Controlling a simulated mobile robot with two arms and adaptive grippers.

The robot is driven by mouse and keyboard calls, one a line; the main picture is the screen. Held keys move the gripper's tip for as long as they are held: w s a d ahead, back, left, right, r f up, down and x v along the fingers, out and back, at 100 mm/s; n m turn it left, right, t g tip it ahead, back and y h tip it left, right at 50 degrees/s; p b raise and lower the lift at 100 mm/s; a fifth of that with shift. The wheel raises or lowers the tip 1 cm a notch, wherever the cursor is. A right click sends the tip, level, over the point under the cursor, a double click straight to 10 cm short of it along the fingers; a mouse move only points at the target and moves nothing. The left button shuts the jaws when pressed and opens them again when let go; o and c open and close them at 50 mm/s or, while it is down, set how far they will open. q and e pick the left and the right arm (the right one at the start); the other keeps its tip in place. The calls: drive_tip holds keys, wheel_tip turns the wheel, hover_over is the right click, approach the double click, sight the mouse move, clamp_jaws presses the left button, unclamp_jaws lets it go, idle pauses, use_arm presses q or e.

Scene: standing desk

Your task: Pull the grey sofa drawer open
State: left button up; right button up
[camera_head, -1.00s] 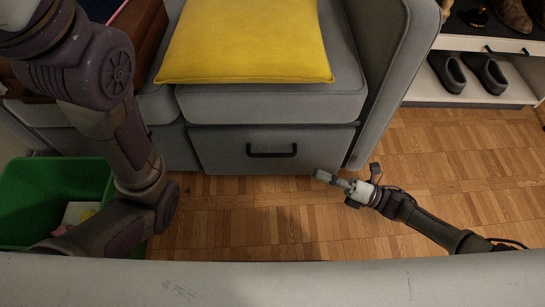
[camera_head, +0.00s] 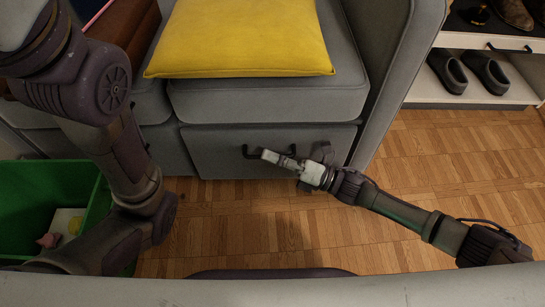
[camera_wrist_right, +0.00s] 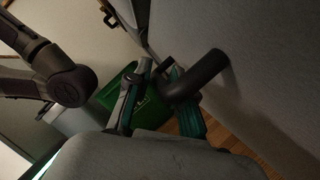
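The grey sofa drawer (camera_head: 215,160) is below the seat in the head view, and its front looks flush with the sofa. Its black handle (camera_head: 251,153) is partly hidden by my right gripper (camera_head: 270,157), which reaches in from the right. In the right wrist view my right gripper (camera_wrist_right: 155,100) has its two fingers apart. The dark handle (camera_wrist_right: 200,75) overlaps the right-hand finger there; I cannot tell whether it touches or lies between the fingers. My left arm crosses the left side of the head view; its gripper is not seen.
A green bin (camera_head: 98,215) with small items inside stands at the left, close to my left arm. A yellow cushion (camera_head: 240,40) lies on the seat. A shoe shelf (camera_head: 490,95) is at the upper right.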

clamp_jaws()
idle(0.3)
